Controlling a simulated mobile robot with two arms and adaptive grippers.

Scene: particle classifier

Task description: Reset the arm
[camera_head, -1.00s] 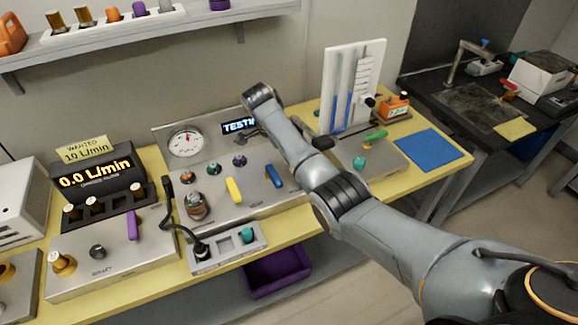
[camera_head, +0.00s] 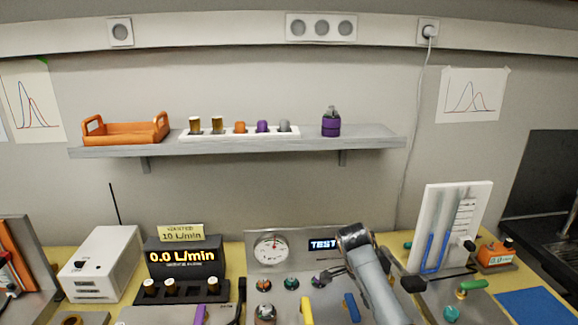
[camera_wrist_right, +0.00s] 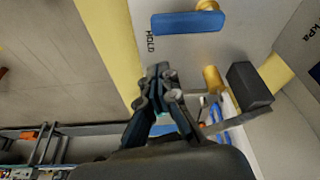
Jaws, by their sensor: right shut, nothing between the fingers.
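My right arm comes up from the bottom right in the head view. Its right gripper (camera_head: 332,273) is over the grey control panel (camera_head: 285,305), just below the lit TEST display (camera_head: 323,245). In the right wrist view, the right gripper's fingers (camera_wrist_right: 164,72) are together with nothing between them. A blue lever (camera_wrist_right: 188,22) with a brass pivot lies on the panel in front of the fingers, apart from them; the head view also shows it (camera_head: 352,307). My left gripper is not in view.
A flow display (camera_head: 184,258) reads 0.0 L/min. A white manometer board (camera_head: 454,222) stands right of my arm. Above, a shelf (camera_head: 236,145) holds an orange tray (camera_head: 126,132) and several coloured vials. A dial gauge (camera_head: 271,250) is on the panel.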

